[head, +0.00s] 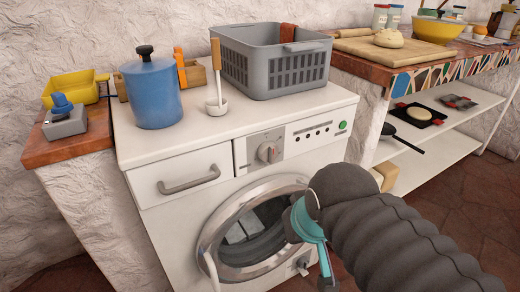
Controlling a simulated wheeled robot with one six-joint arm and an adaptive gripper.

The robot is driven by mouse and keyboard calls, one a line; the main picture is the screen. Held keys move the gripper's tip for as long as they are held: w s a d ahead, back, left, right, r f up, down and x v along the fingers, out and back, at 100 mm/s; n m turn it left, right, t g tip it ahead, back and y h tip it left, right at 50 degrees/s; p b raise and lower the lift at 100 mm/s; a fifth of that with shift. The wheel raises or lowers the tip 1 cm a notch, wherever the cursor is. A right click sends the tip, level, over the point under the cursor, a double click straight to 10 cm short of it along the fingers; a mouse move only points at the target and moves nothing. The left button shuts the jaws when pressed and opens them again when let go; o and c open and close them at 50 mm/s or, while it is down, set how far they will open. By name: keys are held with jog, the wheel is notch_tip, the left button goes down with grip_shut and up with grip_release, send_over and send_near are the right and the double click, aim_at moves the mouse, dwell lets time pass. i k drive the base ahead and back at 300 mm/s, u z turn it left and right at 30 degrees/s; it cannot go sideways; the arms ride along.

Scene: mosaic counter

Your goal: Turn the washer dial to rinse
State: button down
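The washer (185,215) is white and stands under the counter items, with its round glass door (250,235) on the front. Its dial (268,152) is a grey knob on a panel at the top of the front. The markings around the dial are too small to read, so I cannot tell its setting. My gripper (318,272) is at the end of my dark sleeved arm, low and to the right of the dial, in front of the door's right side. It is apart from the dial. Its fingers are mostly hidden, so I cannot tell whether it is open.
On the washer top are a blue canister (151,92), a ladle on a white rest (216,104) and a grey basket (272,62). A drawer handle (190,181) juts out left of the dial. A green button (343,125) is at the right. The space before the dial is clear.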

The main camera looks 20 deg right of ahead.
aim_at(268, 151)
jog(key=z, duration=0.45)
jog(key=k, duration=1.05)
jog(key=z, duration=0.55)
jog(key=i, duration=0.3)
jog(key=z, duration=0.15)
